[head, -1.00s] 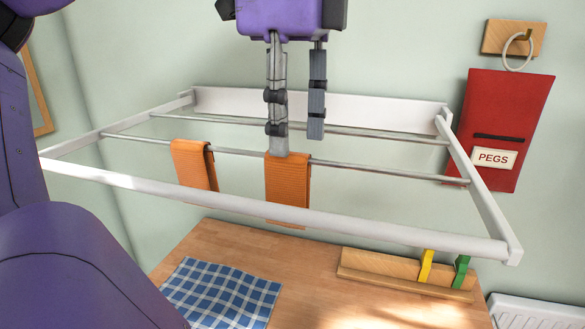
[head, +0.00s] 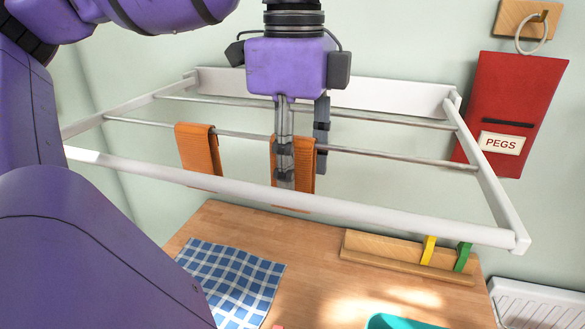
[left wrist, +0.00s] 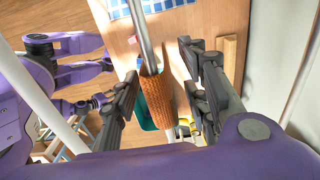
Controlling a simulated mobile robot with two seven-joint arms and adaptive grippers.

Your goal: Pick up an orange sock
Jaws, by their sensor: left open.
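Two orange socks hang over the middle rail of a white drying rack (head: 350,215). The left sock (head: 198,150) hangs clear of my gripper. The right sock (head: 306,175) is at my left gripper (head: 303,163), which is open and points down. One finger is in front of this sock, partly hiding it; the other is on the rail's far side, to the right. In the left wrist view the sock (left wrist: 158,98) lies between the spread fingers of the left gripper (left wrist: 160,64), with gaps visible on both sides.
Below the rack is a wooden table (head: 320,260) with a blue checked cloth (head: 232,280), a wooden strip with yellow and green pegs (head: 400,258), and a teal container (head: 400,322) at the bottom edge. A red PEGS bag (head: 515,110) hangs on the wall at right.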

